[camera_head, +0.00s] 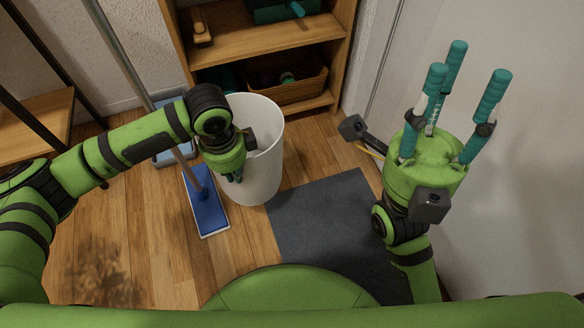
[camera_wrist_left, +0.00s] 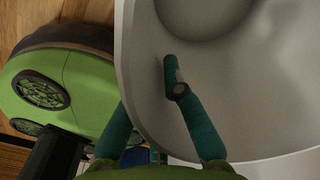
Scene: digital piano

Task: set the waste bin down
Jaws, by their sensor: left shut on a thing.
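The white waste bin (camera_head: 263,150) stands upright in the middle of the head view, just left of the grey mat. I cannot tell whether its base touches the floor. My left gripper (camera_head: 232,175) is shut on the bin's near left rim. In the left wrist view the bin (camera_wrist_left: 250,110) fills the right side, with a finger inside and another outside its wall. The left gripper (camera_wrist_left: 155,105) partly hides the rim. My right gripper (camera_head: 460,85) is open and empty, fingers pointing up, at the right near the pale wall.
The dark grey mat (camera_head: 325,220) is bare. Wooden floor (camera_head: 150,255) is open at the front left.

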